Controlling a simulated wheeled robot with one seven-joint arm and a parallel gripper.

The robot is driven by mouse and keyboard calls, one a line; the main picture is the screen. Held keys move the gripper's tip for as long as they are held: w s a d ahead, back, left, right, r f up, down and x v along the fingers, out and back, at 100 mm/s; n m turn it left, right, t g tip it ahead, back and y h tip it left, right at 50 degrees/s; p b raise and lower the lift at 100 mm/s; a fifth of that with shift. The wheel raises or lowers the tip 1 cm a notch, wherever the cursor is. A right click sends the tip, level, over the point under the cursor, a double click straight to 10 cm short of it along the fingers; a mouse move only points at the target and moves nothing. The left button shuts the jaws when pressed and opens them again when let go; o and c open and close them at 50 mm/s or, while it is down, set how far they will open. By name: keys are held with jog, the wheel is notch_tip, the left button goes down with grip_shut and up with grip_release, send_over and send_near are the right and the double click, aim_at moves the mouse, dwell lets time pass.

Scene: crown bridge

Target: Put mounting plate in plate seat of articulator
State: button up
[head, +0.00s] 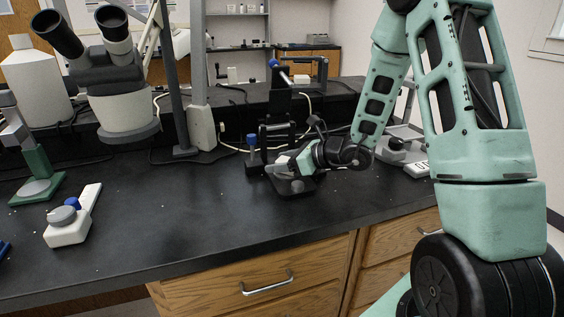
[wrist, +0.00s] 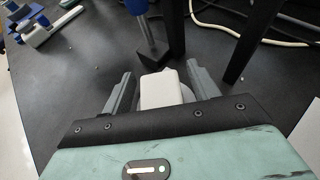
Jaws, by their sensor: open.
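My gripper (head: 284,164) is low over the middle of the black bench, at a dark device that is probably the articulator (head: 291,187). In the wrist view my gripper (wrist: 160,75) has its two grey fingers apart. A white block (wrist: 160,90) lies between them, with a narrow gap showing on each side. A rounded grey part (wrist: 186,93) shows just behind the block. I cannot tell whether the white block is the mounting plate or part of the articulator. The plate seat is not clearly seen; my gripper covers much of that area.
A blue-topped post (head: 254,155) stands just left of my gripper. A black upright frame (head: 281,95) rises behind. A white instrument (head: 70,222) and a microscope (head: 122,95) are at the left. The front middle of the bench (head: 190,225) is clear.

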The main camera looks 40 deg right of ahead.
jog(key=p+v, duration=0.1)
jog(key=v, duration=1.1)
jog(key=s+a+n+g+y, duration=0.1)
jog(key=s+a+n+g, duration=0.1)
jog(key=a, duration=0.5)
jog(key=s+a+n+g+y, duration=0.1)
jog(key=s+a+n+g, duration=0.1)
jog(key=a+n+g, duration=0.2)
jog(key=s+a+n+g+y, duration=0.1)
jog(key=s+a+n+g, duration=0.2)
jog(key=a+n, duration=0.4)
jog(key=shift+a+r+n+g+y, duration=0.1)
jog(key=shift+a+n+g+y, duration=0.25)
jog(key=shift+a, duration=0.95)
jog(key=s+a+n+g+h, duration=0.1)
jog(key=s+a+n+h, duration=0.3)
jog(key=s+n, duration=0.3)
jog(key=s+a+n+g+h, duration=0.1)
jog(key=s+a+n+h, duration=0.4)
jog(key=n, duration=1.2)
jog(key=shift+s+a, duration=0.3)
jog(key=shift+s, duration=0.85)
jog(key=shift+h, duration=0.25)
